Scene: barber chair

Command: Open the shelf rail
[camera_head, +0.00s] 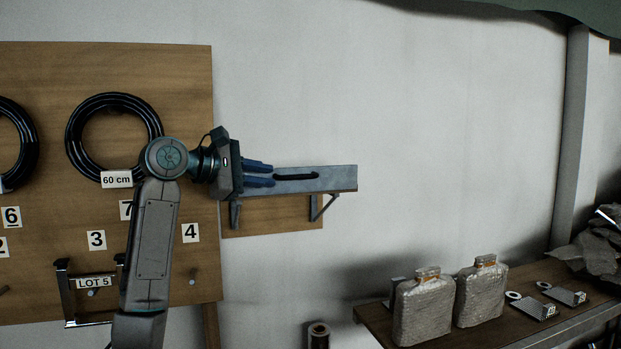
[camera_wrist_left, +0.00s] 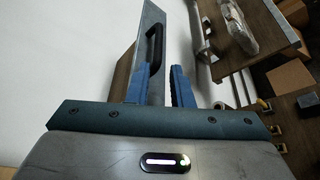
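The shelf rail (camera_head: 338,183) is a long grey bar on the wall, right of the pegboard, and carries a dark slot-like handle (camera_head: 297,177). In the left wrist view the rail (camera_wrist_left: 149,20) runs away from the camera, with the black handle (camera_wrist_left: 155,42) standing out from its face. My left gripper (camera_head: 272,174) comes in from the left, along the rail's front. Its blue fingers (camera_wrist_left: 160,68) are apart, with the near end of the handle just beyond the gap between their tips. The fingers hide the rail's left part in the head view. My right gripper is not in view.
A wooden board (camera_head: 265,216) and brackets sit below the rail. The pegboard (camera_head: 190,75) with black coils (camera_head: 114,97) and number labels is at the left. A wooden shelf (camera_head: 372,322) with two wrapped packs (camera_head: 424,308) is at lower right. The wall right of the rail is clear.

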